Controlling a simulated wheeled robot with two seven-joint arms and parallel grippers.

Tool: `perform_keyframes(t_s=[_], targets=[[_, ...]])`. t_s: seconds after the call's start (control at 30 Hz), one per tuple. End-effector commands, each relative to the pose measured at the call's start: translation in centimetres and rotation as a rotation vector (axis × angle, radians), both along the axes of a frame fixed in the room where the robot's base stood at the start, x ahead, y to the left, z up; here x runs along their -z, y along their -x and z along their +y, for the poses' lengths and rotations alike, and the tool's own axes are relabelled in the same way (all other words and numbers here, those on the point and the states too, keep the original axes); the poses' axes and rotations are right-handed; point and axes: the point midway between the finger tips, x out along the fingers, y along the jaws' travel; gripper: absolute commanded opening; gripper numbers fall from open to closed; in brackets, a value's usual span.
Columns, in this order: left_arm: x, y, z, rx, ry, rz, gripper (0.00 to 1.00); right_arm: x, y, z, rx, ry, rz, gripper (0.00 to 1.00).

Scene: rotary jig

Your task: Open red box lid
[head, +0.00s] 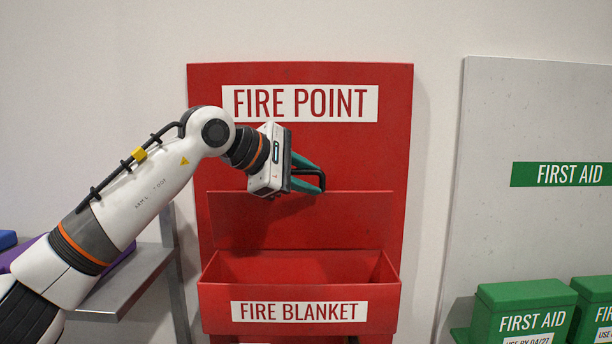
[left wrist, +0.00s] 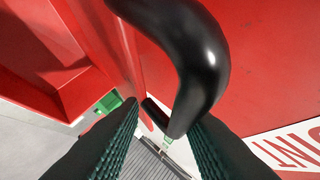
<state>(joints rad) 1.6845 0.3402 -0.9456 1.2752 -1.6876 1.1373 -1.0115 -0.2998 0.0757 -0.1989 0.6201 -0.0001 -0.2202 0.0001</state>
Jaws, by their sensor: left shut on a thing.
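The red box (head: 215,307) labelled FIRE BLANKET is fixed low on a red FIRE POINT board (head: 390,130). Its red lid (head: 350,222) stands raised at the back, close to upright against the board, and the box's mouth is open to view. My left gripper (head: 308,174) is at the lid's upper edge with its teal fingers shut on the black handle (head: 323,182). In the left wrist view the curved black handle (left wrist: 205,65) passes between the ribbed fingertips (left wrist: 165,125). My right gripper is not in view.
A grey shelf (head: 135,280) with purple and blue items stands at the left. Green FIRST AID boxes (head: 484,315) sit before a pale board (head: 500,235) at the right. The wall above my arm is clear.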

Motion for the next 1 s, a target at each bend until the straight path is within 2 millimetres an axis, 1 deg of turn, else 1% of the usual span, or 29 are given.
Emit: perform_keyframes(t_s=[0.03,0.07,0.43,0.57,0.7,0.9,1.0], targets=[[0.6,-0.3,0.1,-0.006,-0.008,0.005,0.0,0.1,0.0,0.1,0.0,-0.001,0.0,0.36],[0.6,-0.3,0.1,-0.006,-0.009,0.006,0.33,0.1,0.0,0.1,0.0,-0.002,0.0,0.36],[0.6,-0.1,0.0,-0.003,-0.008,0.009,0.33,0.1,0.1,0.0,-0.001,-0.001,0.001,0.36],[0.4,0.2,0.5,-0.003,-0.006,0.007,0.33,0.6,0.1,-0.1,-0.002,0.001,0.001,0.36],[-0.3,1.3,2.0,-0.004,-0.004,0.002,0.33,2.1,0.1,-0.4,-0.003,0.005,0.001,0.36],[-2.5,3.8,5.1,-0.006,-0.003,0.0,0.33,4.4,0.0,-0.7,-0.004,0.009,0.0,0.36],[-3.5,4.8,6.5,-0.005,-0.002,-0.001,0.33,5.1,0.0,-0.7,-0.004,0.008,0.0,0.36]])
